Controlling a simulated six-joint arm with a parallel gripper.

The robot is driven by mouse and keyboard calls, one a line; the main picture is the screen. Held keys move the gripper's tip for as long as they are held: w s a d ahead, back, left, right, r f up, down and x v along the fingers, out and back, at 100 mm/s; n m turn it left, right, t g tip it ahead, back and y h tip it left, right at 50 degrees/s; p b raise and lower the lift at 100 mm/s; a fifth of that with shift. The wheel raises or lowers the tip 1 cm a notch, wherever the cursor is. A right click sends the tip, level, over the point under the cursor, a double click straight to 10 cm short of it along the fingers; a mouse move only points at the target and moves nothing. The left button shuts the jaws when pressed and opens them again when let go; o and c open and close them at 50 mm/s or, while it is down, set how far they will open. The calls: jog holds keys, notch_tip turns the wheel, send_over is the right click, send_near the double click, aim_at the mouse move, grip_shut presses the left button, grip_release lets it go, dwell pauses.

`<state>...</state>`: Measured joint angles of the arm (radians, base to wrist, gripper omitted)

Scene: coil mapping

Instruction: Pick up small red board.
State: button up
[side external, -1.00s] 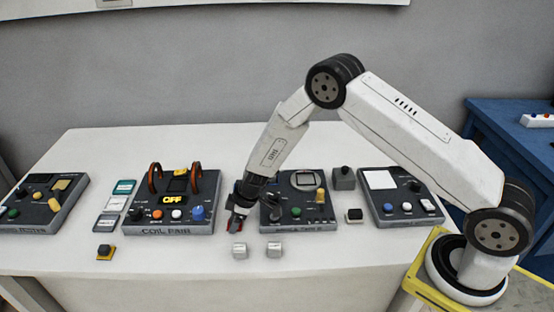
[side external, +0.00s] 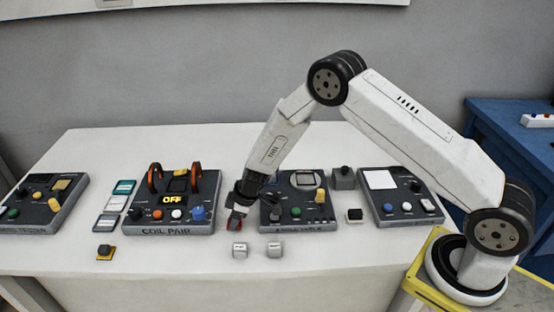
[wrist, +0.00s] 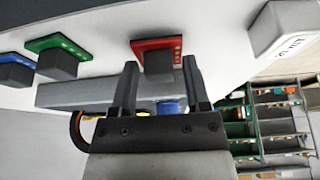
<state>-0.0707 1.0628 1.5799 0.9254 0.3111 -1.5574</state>
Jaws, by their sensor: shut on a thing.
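The small red board (wrist: 158,44) shows in the wrist view as a flat red plate with a grey block-shaped grip (wrist: 158,65) on it. My gripper (wrist: 160,75) has one finger on each side of that grip and is shut on it. The fingers hide most of the board there. I cannot tell whether it touches the table.
The coil pair panel (side external: 170,229) stands left of my gripper, and another panel (side external: 287,227) stands close on its right. Green (wrist: 57,43) and blue (wrist: 17,58) boards show in the wrist view. The table's front strip is mostly bare.

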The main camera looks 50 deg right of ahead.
jog(key=shift+r, duration=0.45)
jog(key=s+d+r, duration=0.1)
jog(key=s+r, duration=1)
jog(key=s, duration=0.3)
jog(key=shift+d+r, duration=0.2)
jog(key=shift+d, duration=0.2)
jog(key=shift+w, duration=0.1)
